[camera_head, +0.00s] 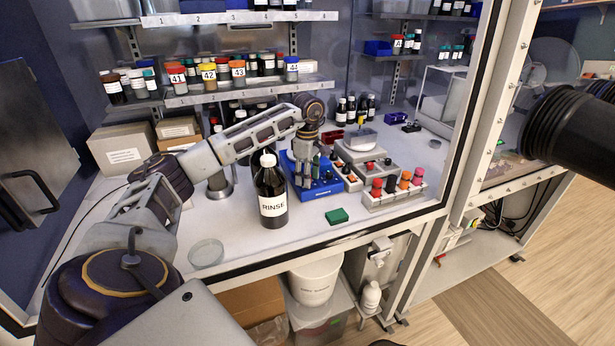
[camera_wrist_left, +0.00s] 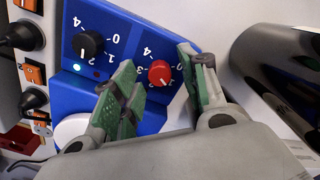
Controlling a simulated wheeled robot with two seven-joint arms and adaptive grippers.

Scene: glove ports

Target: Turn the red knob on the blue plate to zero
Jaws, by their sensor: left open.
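The blue plate (camera_head: 329,187) lies on the white bench behind and right of the RINSE bottle; it fills the upper left of the left wrist view (camera_wrist_left: 68,98). The red knob (camera_wrist_left: 160,73) shows there with white scale numbers around it; I cannot tell surely which number its mark points to. My left gripper (camera_head: 306,178) is over the plate, pointing down, and hides the red knob in the head view. In the wrist view its green-padded fingers are spread, one on either side of the red knob, with visible gaps. My right gripper is not seen.
The dark RINSE bottle (camera_head: 271,190) stands close left of the plate. A grey rack with coloured caps (camera_head: 392,191) is at right. A green block (camera_head: 337,216) lies in front.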

